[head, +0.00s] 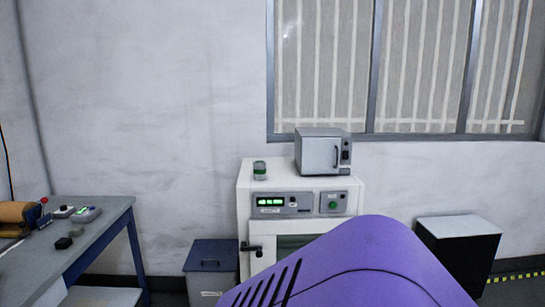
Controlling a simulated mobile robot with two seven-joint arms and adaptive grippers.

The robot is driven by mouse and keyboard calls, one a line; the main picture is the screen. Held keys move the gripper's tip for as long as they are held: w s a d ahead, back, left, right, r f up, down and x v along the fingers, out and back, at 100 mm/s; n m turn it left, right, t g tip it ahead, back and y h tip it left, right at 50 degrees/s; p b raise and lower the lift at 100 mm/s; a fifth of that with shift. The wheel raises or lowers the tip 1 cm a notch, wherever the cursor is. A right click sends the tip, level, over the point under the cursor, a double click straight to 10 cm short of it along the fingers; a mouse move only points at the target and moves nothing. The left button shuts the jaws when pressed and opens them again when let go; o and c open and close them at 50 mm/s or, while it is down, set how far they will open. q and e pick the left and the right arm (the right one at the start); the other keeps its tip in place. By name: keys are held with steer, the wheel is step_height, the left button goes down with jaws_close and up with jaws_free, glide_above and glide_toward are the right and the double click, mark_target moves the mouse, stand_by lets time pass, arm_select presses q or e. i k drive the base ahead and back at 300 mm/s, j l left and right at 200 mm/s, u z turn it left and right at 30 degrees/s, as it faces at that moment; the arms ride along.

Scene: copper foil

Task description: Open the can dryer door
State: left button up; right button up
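A white cabinet (245,197) stands against the wall in the middle of the head view. Its front has a display panel with green digits (270,202) and a green button (333,205). Below is a door with a dark handle (254,247) on its left; the door looks shut, though a large purple shape hides its lower and right parts. A small grey box oven (317,154) on the cabinet also has a door with a dark handle, shut. I cannot tell for certain which is the can dryer. Neither of my grippers is in view.
A small green-and-grey can (260,170) stands on the cabinet. A blue-grey bin (211,267) is left of it, and a black box with a light top (462,225) is right. A workbench (98,243) with small devices stands far left.

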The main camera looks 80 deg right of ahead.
mark_target(319, 156)
steer(key=z, duration=2.95)
